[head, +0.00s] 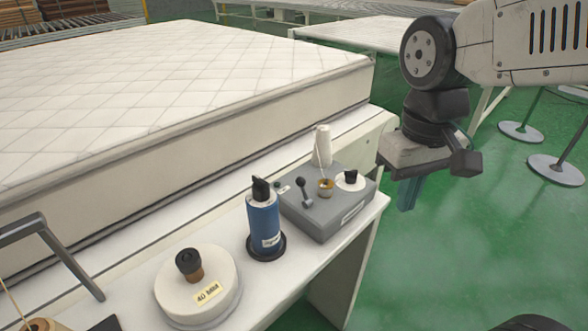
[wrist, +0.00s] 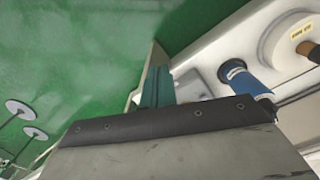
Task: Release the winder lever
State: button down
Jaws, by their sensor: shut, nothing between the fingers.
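The winder is a grey box (head: 332,222) on the white bench in the head view. Its lever (head: 303,191) has a black ball knob and leans slightly left. A small brass-coloured bobbin (head: 325,187) and a white dial with a black knob (head: 350,180) sit beside it. A thread runs from a white cone (head: 323,147) to the bobbin. My gripper (head: 407,195) hangs right of the box, beyond the bench edge, apart from the lever. Its teal fingers are shut and empty. In the wrist view the fingers (wrist: 157,88) partly cover the winder, and the lever cannot be made out.
A quilted mattress (head: 160,110) lies behind the bench (head: 368,240). Stands with round bases (head: 556,170) are on the green floor at right.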

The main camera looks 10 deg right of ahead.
aim_at(303, 188)
jog(key=w+a+n, duration=0.1)
jog(key=w+a, duration=0.3)
jog(key=w, duration=0.2)
jog(key=w+a+f+n, duration=0.1)
jog(key=w+a, duration=0.4)
jog(key=w, duration=0.1)
jog(key=w+a+f+n, duration=0.1)
jog(key=w+a, duration=0.3)
jog(key=w, duration=0.2)
jog(key=shift+w+a, duration=0.1)
jog(key=shift+a, duration=0.2)
jog(key=w+a+r+t, duration=0.1)
jog(key=w+a, duration=0.2)
jog(key=w, duration=0.2)
jog(key=shift+r, duration=0.35)
jog(key=shift+w, duration=0.1)
jog(key=f, duration=1)
jog(key=shift+w+d+f, duration=0.15)
jog(key=shift+w+d, duration=0.05)
jog(key=shift+w, duration=0.15)
jog(key=shift+s+d+r, duration=0.3)
jog(key=shift+s, duration=0.3)
jog(key=shift+s+d+r, duration=0.3)
jog(key=shift+s, duration=0.3)
jog(key=shift+s+d+r, duration=0.1)
jog(key=shift+s+d, duration=0.1)
jog(key=shift+s, duration=0.35)
